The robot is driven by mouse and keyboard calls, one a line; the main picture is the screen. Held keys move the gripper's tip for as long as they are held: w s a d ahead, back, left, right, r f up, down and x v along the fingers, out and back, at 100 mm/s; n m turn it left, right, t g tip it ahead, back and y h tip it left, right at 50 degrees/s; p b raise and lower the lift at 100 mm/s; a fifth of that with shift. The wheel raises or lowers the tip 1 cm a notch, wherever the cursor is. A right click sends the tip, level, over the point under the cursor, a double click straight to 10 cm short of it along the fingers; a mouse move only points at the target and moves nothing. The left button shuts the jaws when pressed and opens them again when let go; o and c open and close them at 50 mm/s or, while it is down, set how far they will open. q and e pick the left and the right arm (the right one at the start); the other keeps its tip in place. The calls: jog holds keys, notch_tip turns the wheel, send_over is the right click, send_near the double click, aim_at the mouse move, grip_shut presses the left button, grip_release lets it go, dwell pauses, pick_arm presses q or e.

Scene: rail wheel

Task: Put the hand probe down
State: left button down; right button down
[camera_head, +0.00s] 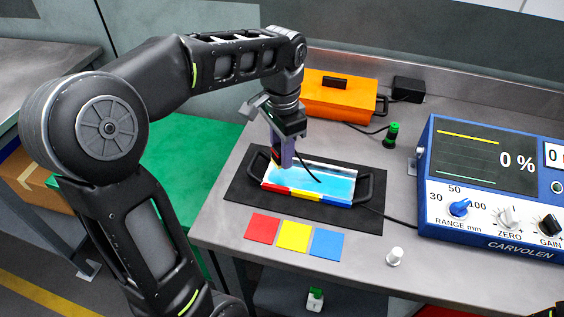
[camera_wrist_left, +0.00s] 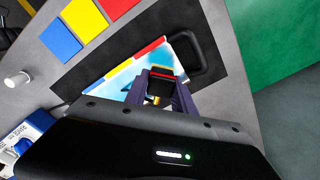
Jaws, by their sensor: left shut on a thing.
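My left gripper (camera_head: 284,148) is over the left part of a block and is shut on the hand probe. In the left wrist view the probe (camera_wrist_left: 161,82) is a dark body with red and yellow bands between the two fingers. In the head view the fingers mostly hide it. The block (camera_head: 340,182) has a light blue top and a red, yellow and blue front edge. It lies on a black mat (camera_head: 240,190) between two black handles. I cannot tell whether the probe touches the block. My right gripper is not in view.
Red (camera_head: 262,228), yellow (camera_head: 294,236) and blue (camera_head: 327,243) squares lie in front of the mat. A blue instrument (camera_head: 480,225) reading 0 % stands right. An orange case (camera_head: 340,97), a green-black cylinder (camera_head: 391,135) and a white knob (camera_head: 395,256) are nearby. Bare bench shows between them.

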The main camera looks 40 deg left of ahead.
pick_arm(q)
notch_tip(320, 180, down, 3)
jog(key=shift+f, duration=0.35)
jog(key=shift+f, duration=0.15)
jog(key=c, duration=1.3)
grip_release()
jog(key=shift+c, duration=0.2)
